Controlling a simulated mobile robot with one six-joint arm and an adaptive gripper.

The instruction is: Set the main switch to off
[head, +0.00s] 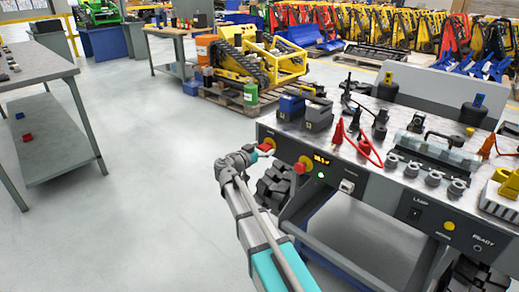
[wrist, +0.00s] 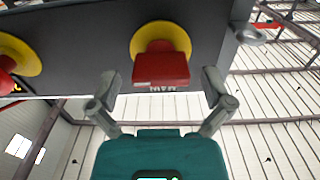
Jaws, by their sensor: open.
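The main switch is a red handle on a round yellow plate on the console's dark front panel. In the wrist view the main switch (wrist: 160,65) is centred, with small lettering at its edge that looks like an upside-down MAIN. In the head view it is at the panel's left end (head: 267,146), partly covered by my gripper. My gripper (wrist: 161,84) is open, one finger to each side of the red handle, apparently touching neither side. It also shows in the head view (head: 260,154). The handle's on or off position cannot be read.
A second red knob on yellow (head: 301,165) sits to the right, beside a lit amber display (head: 321,160) and a green lamp (head: 321,175). A lamp switch (head: 415,213) and a yellow button (head: 449,226) are farther right. Clamps and cables crowd the console top. The floor at left is clear.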

